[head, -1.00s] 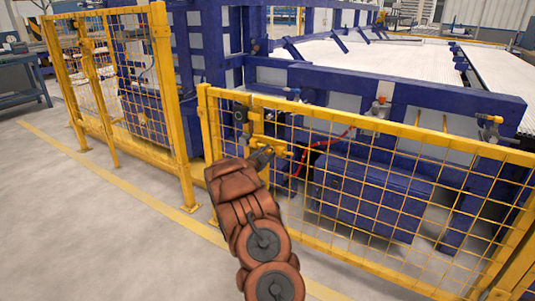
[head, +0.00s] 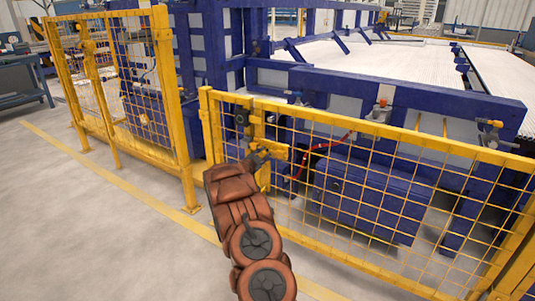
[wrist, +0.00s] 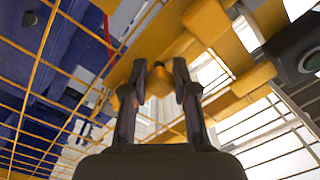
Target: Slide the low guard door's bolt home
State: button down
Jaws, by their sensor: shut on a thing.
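The low guard door (head: 370,190) is a yellow mesh panel with a yellow top rail, in the middle and right of the head view. Its yellow bolt hardware (head: 276,149) sits near the panel's left end, below the top rail. My gripper (head: 263,155) reaches this hardware from the front. In the wrist view, my two dark fingers (wrist: 160,80) are closed on a small yellow piece of the bolt (wrist: 159,82). My gripper and wrist hide part of the bolt in the head view, so how far it is slid cannot be told.
A taller yellow mesh fence (head: 120,85) stands to the left, with a gap beside the low door's left post (head: 209,125). Blue machinery (head: 400,95) and a red hose (head: 318,148) are behind the mesh. The floor in front is clear.

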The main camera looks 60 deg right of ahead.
jog(key=shift+w+a+p, duration=0.1)
jog(key=shift+w+p, duration=0.9)
jog(key=shift+w, duration=0.6)
jog(key=shift+r, duration=0.1)
jog(key=c, duration=0.9)
grip_release()
jog(key=shift+w, duration=0.1)
jog(key=shift+a, duration=0.1)
jog(key=a, duration=0.8)
jog(key=s+a, duration=0.1)
jog(key=a, duration=0.2)
jog(key=shift+s+a, duration=0.1)
jog(key=shift+a, duration=0.3)
